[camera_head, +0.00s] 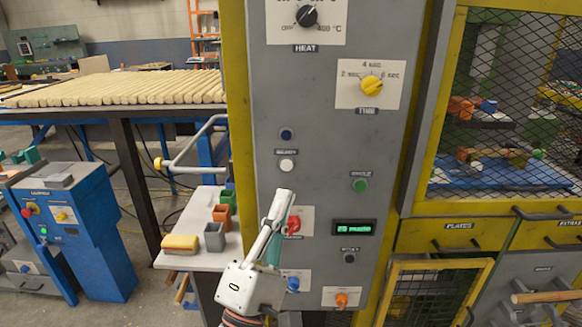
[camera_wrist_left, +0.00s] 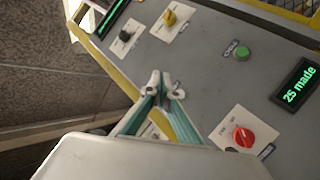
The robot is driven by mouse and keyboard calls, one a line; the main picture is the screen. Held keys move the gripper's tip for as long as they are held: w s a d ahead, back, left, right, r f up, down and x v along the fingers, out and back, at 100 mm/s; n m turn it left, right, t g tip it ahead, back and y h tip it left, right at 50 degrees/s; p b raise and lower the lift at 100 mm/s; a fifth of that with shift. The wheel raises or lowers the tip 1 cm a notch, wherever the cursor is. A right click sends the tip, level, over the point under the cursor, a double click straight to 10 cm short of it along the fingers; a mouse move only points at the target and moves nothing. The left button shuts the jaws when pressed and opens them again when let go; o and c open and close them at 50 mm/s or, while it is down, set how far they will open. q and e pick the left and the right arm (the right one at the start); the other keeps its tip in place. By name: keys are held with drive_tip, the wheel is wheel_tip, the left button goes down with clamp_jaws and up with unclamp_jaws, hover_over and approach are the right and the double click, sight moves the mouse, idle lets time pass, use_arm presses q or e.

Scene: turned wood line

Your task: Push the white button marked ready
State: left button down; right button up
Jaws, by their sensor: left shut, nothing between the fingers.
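The white button (camera_head: 287,165) sits on the grey control panel (camera_head: 327,130), with a small dark label just above it that is too small to read surely. My left gripper (camera_head: 284,194) is shut and empty, its tips just below the white button in the head view. The tips appear apart from the button there, but the gap in depth is hard to judge. In the left wrist view my shut fingers (camera_wrist_left: 163,86) stand in front of the panel, and I cannot make out the white button, perhaps hidden behind them. My right gripper is not in view.
A dark blue button (camera_head: 286,134) is above the white one. A green button (camera_head: 360,185), a red knob (camera_head: 294,224) and a green-lit display (camera_head: 354,228) are close by.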

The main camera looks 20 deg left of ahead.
sight(286, 165)
use_arm(q)
drive_tip(key=shift+w+a+b, duration=0.25)
drive_tip(key=shift+w+a, duration=0.15)
drive_tip(key=shift+w, duration=1)
drive_tip(key=shift+w+a+b, duration=0.25)
drive_tip(key=shift+w+a, duration=0.15)
drive_tip(key=shift+w, duration=1.05)
drive_tip(key=shift+w+a+b, duration=0.25)
drive_tip(key=shift+w+a, duration=0.15)
drive_tip(key=shift+w, duration=1)
drive_tip(key=shift+w, duration=0.1)
drive_tip(key=shift+w+a, duration=0.1)
drive_tip(key=shift+w, duration=0.2)
